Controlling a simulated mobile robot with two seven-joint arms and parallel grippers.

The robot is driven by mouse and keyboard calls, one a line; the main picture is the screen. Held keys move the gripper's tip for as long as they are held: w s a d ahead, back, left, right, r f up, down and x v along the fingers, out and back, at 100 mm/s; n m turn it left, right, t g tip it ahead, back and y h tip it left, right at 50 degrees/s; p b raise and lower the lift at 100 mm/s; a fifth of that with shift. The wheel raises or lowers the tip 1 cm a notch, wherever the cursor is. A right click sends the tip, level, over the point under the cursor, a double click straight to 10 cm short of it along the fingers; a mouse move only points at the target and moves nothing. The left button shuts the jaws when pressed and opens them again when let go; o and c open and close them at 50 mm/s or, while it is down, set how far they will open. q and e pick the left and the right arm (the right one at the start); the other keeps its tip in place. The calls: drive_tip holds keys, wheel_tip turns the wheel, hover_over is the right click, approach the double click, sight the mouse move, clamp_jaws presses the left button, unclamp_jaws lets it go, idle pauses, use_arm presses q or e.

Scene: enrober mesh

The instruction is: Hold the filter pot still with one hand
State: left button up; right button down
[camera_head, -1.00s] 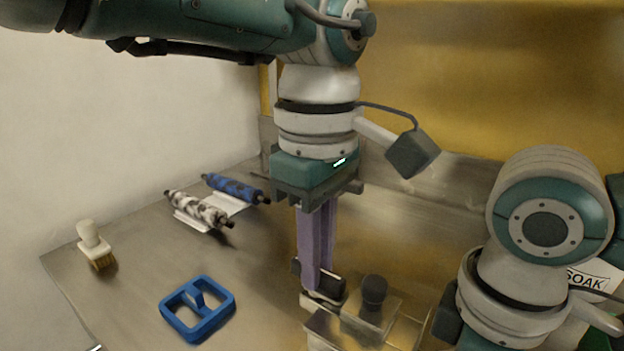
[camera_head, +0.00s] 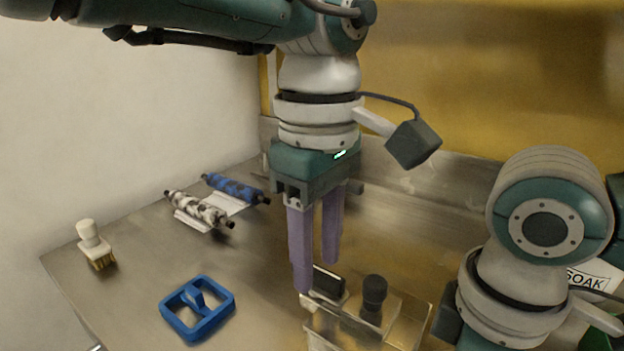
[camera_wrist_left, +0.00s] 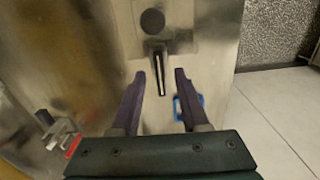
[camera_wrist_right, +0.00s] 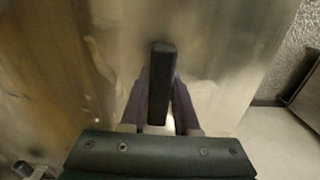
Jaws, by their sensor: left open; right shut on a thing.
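The filter pot appears to be the shiny box (camera_head: 400,318) with a black knob (camera_head: 375,290) and a black handle (camera_head: 328,283), low in the head view. In the left wrist view the knob (camera_wrist_left: 152,21) and handle (camera_wrist_left: 159,72) lie ahead of my fingers. My left gripper (camera_head: 317,276) is open, its purple fingers apart by the handle, one on each side in the wrist view. My right gripper (camera_wrist_right: 162,88) is shut on a dark upright bar (camera_wrist_right: 163,65); I cannot tell if it belongs to the pot. Its fingers are hidden in the head view.
A blue frame with a grip (camera_head: 205,318) lies on the metal table (camera_head: 130,260). A white brush (camera_head: 90,235) stands at the left. A blue roller (camera_head: 235,188) and a mottled roller (camera_head: 198,208) lie at the back. A label reading SOAK (camera_head: 590,281) shows at the right.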

sight(317, 268)
use_arm(q)
wheel_tip(317, 268, up, 11)
drive_tip(key=shift+r, duration=0.2)
idle(0.3)
use_arm(e)
drive_tip(key=c, duration=0.6)
unclamp_jaws()
drive_tip(key=shift+o, duration=0.2)
